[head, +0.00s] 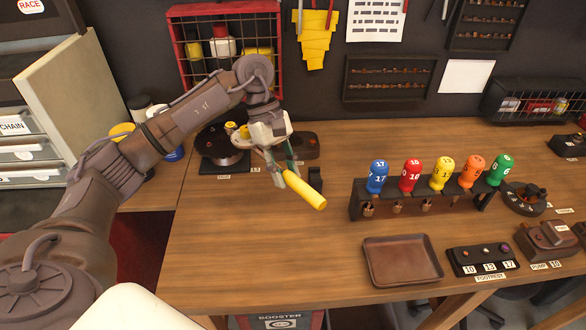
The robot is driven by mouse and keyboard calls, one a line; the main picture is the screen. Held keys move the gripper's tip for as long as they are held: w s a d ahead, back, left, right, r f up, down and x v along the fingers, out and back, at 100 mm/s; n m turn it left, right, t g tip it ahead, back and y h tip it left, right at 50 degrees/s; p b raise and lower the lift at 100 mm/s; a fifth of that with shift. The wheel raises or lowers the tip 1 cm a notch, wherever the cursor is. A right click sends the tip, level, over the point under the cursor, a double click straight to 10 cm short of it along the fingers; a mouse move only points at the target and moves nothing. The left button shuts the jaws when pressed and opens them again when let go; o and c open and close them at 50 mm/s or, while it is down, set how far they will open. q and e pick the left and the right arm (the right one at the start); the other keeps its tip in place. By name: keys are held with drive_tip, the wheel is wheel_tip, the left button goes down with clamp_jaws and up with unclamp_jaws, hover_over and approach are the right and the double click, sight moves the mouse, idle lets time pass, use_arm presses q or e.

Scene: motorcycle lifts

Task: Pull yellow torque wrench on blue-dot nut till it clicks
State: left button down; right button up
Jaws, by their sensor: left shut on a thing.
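The yellow torque wrench (305,191) shows as a thick yellow handle that slants down to the right above the wooden bench. My left gripper (284,170) is shut on the wrench near the upper end of this handle. The wrench's far end is hidden behind the gripper. A dark round fixture (221,151) stands on a black base just left of the gripper, with small yellow parts near its top. I cannot make out a blue dot or the nut there. My right gripper is not in view.
A rack (375,208) holds several numbered coloured drivers, the blue one (377,177) at its left end. An empty brown tray (402,261) lies in front. The bench (240,250) left of the tray is clear. A red wire cage (187,50) hangs behind my arm.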

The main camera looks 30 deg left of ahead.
use_arm(q)
drive_tip(key=shift+s+a+m+g+b, duration=0.2)
drive_tip(key=shift+s+a+m, duration=0.1)
drive_tip(key=shift+s, duration=0.25)
drive_tip(key=shift+s+a+m+g+b, duration=0.1)
drive_tip(key=shift+s+a+m+b, duration=0.15)
drive_tip(key=shift+s, duration=0.3)
drive_tip(key=s+a+m+b, duration=0.2)
drive_tip(key=s, duration=0.1)
drive_tip(key=s+a+m+g+y+b, duration=0.1)
drive_tip(key=shift+s, duration=0.2)
